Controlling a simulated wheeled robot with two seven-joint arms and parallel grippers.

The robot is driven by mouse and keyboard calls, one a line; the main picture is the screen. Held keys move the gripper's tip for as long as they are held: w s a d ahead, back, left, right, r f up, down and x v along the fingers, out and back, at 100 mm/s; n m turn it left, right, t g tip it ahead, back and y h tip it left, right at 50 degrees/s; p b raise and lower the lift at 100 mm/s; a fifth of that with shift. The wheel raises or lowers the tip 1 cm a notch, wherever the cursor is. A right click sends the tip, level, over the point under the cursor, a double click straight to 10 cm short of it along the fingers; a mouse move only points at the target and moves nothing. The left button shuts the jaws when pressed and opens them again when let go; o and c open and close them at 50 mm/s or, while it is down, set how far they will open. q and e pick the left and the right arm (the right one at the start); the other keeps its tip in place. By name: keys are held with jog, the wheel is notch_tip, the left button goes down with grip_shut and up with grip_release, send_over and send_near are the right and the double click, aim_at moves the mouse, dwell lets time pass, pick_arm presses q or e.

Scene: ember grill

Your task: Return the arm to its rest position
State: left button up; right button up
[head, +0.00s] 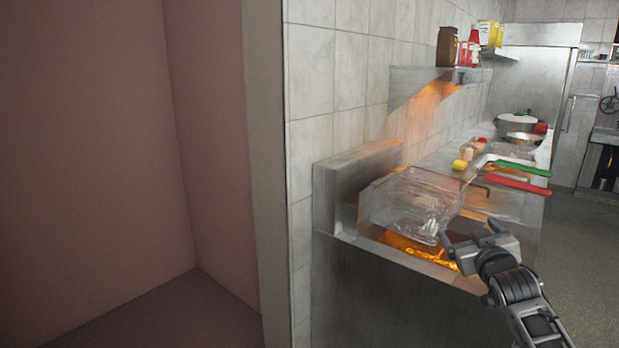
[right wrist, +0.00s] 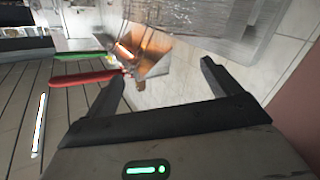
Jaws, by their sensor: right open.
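My right arm comes in at the lower right of the head view. Its gripper (head: 470,236) is beside the front edge of the fryer, near a wire basket (head: 405,197). In the right wrist view the gripper (right wrist: 163,75) has its two fingers wide apart with nothing between them. The basket hangs above the glowing orange oil of the fryer (head: 340,300) and has some pale food in it. My left gripper shows in neither view.
A red handle (head: 517,185) and a green handle (head: 522,167) stick out over the counter's edge. Pots (head: 518,124) and a yellow item (head: 459,165) stand farther back. A shelf (head: 430,78) holds boxes. A wall edge (head: 265,170) stands at left. Floor (head: 580,240) at right is clear.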

jog(key=s+a+f+g+y, duration=0.1)
jog(key=s+a+f, duration=0.3)
jog(key=s+f, duration=0.3)
jog(key=s+a+f+n+g+y, duration=0.1)
jog(key=s+a+f+g, duration=0.1)
jog(key=s+a+f, duration=0.45)
jog(key=s+a+f+g+y, duration=0.1)
jog(key=s+f, duration=0.4)
jog(key=f, duration=0.4)
jog(key=s+a+f+g, duration=0.1)
jog(key=s+a+f, duration=0.2)
jog(key=s, duration=0.7)
jog(key=s+a+f+m+g+y, duration=0.1)
jog(key=s+a+f+g, duration=0.1)
jog(key=s, duration=0.8)
jog(key=shift+a+f, duration=0.8)
jog(key=shift+a, duration=0.35)
